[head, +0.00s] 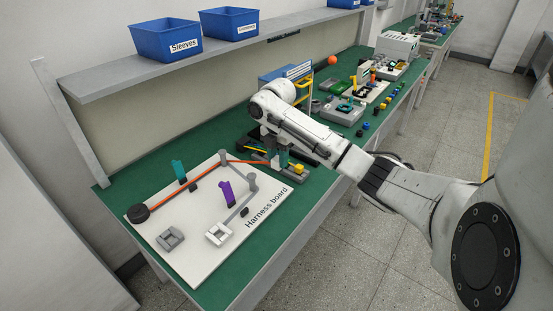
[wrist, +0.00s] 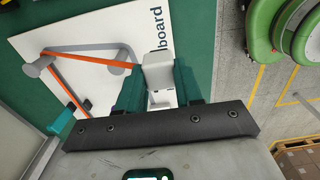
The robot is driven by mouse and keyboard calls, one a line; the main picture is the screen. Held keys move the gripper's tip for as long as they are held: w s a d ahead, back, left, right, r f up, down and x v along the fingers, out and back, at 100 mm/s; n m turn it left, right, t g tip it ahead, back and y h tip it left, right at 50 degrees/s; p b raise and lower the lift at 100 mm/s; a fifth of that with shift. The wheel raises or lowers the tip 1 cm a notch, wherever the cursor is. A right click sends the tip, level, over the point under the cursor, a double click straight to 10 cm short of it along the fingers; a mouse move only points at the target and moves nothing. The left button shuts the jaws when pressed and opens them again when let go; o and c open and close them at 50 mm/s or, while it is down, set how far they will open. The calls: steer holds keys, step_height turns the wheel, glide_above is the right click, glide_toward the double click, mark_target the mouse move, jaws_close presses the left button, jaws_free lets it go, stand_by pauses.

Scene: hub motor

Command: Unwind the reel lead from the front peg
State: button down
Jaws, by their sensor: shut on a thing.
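The harness board (head: 195,255) lies on the green bench. A black reel (head: 141,213) sits at its left corner. The orange reel lead (head: 190,187) runs from the reel to the grey back peg (head: 223,156), bends there and stretches right to my gripper (head: 277,163). The grey front peg (head: 252,181) stands nearer the board's front edge. The lead passes behind it in the head view; contact cannot be told. In the wrist view, my gripper (wrist: 158,90) is shut on the light grey plug (wrist: 158,70) at the lead's end, above the lettered edge.
A purple clip (head: 226,192), a teal clip (head: 179,170) and two grey sockets (head: 171,238) (head: 218,234) stand on the board. A blue rack (head: 285,73) and trays (head: 341,111) lie beyond my gripper. The aisle floor (head: 360,262) in front is clear.

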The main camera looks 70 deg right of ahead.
steer(key=w+d+b, duration=0.3)
steer(key=d+b, duration=0.1)
steer(key=d, duration=0.1)
steer(key=shift+w+d, duration=0.3)
steer(key=shift+d, duration=0.05)
